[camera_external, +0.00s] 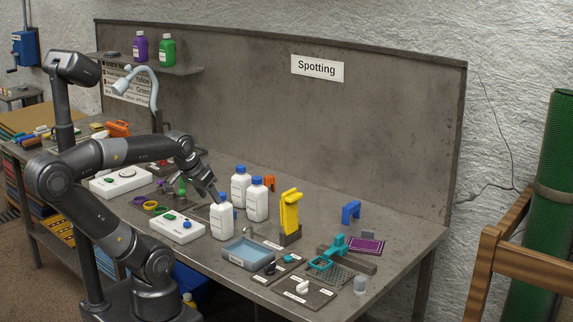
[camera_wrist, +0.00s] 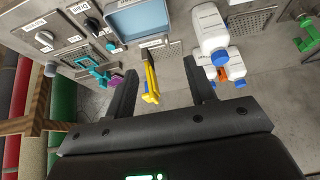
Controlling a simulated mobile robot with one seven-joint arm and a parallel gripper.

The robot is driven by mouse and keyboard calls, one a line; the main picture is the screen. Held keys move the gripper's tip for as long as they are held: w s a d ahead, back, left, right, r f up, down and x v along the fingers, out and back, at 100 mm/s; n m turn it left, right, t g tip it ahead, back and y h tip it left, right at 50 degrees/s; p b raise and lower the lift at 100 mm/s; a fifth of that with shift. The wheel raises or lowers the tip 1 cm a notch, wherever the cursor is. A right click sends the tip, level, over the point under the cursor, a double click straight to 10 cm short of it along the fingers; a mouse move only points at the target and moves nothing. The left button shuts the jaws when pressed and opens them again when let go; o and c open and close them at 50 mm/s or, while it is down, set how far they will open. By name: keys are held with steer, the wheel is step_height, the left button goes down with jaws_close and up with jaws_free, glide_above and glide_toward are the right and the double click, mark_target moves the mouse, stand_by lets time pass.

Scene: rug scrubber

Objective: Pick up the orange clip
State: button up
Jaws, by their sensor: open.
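A small orange piece (camera_external: 269,183), which looks like the clip, stands on the bench behind the white bottles and is partly hidden. In the wrist view the orange piece (camera_wrist: 222,74) shows between the white bottles, to the right of my right finger. A larger orange object (camera_external: 117,128) lies at the far left of the bench; I cannot tell its exact kind. My gripper (camera_external: 214,197) is above the bench by the front white bottle. In the wrist view my gripper (camera_wrist: 159,67) is open with nothing held between its fingers; a yellow clip-like piece (camera_wrist: 151,80) shows beyond the gap.
White bottles with blue caps (camera_external: 257,201) stand close around the orange piece. A yellow upright piece (camera_external: 290,213), a blue tray (camera_external: 248,254) and a white control box (camera_external: 177,226) are nearby. A blue clip-like piece (camera_external: 351,211) stands further right. The grey back panel (camera_external: 385,120) rises behind.

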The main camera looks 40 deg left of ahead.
steer(key=shift+o, duration=0.3)
steer(key=w+a+r+n, duration=0.2)
steer(key=w+r+n, duration=0.15)
steer(key=w, duration=0.35)
steer(key=w+a+r+n, duration=0.1)
steer(key=w+r+n, duration=0.2)
steer(key=w+n, duration=0.35)
steer(key=n+g+h, duration=0.1)
steer(key=n+g, duration=0.2)
steer(key=n, duration=1.8)
glide_above(269, 177)
steer(key=s+a, duration=0.2)
steer(key=s+a+f+x, duration=0.1)
steer(key=s+x, duration=0.1)
steer(key=x, duration=0.7)
steer(key=s+a+x, duration=0.1)
steer(key=s+x, duration=0.1)
steer(key=x, duration=0.9)
steer(key=d+x, duration=0.1)
steer(key=x, duration=0.1)
steer(key=shift+f, duration=0.2)
steer(key=x, duration=0.5)
steer(key=shift+w+d, duration=0.35)
steer(key=shift+w, duration=0.05)
steer(key=c, duration=1)
